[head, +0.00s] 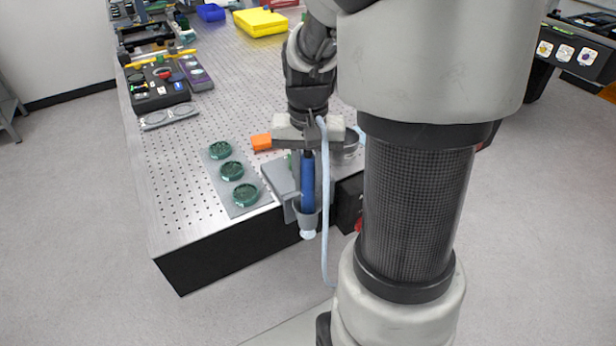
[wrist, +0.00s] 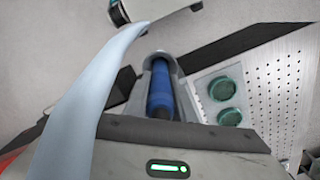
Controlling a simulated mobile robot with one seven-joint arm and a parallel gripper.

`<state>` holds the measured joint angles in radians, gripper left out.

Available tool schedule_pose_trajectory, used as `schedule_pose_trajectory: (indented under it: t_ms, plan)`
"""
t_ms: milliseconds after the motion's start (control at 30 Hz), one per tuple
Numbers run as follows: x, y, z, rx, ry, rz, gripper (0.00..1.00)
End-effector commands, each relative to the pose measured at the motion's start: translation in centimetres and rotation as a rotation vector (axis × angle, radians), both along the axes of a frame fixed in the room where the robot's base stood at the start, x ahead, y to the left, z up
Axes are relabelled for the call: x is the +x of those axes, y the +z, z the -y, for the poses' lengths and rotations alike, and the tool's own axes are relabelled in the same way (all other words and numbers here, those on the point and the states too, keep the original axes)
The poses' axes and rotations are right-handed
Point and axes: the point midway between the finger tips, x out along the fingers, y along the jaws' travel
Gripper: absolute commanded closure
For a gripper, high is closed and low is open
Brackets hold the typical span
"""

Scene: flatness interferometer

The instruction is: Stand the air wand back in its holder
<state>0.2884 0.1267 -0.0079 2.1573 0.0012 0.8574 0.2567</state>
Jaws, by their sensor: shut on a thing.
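The air wand (head: 308,178) has a blue handle and stands about upright at the near edge of the table. My gripper (head: 309,142) is shut on its dark top end. The wand's lower part is inside the grey cup of the holder (head: 307,216), with a pale tip below it. In the wrist view the blue wand (wrist: 160,88) runs down into the grey holder (wrist: 178,72). I cannot tell whether it is fully seated. A pale blue hose (head: 325,200) hangs from the top beside the wand; it crosses the wrist view (wrist: 85,100) at left.
The perforated metal table (head: 190,220) holds a grey plate with three green round parts (head: 232,171) left of the holder. An orange block (head: 262,142) lies behind it. A yellow box (head: 260,22) and instruments stand farther back. The floor in front is clear.

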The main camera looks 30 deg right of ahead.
Motion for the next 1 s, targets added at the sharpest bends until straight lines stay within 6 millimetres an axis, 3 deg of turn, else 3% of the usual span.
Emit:
schedule_pose_trajectory:
  t_ms: [633,667,767,1000]
  plan:
    - [0.02,-0.77,0.00,-0.001,0.000,0.001,0.99]
    - [0.02,-0.77,0.00,-0.001,0.000,0.001,0.74]
    - [0.02,-0.77,0.00,-0.001,0.000,0.001,0.57]
    - [0.00,-0.79,0.00,0.000,0.000,0.000,0.55]
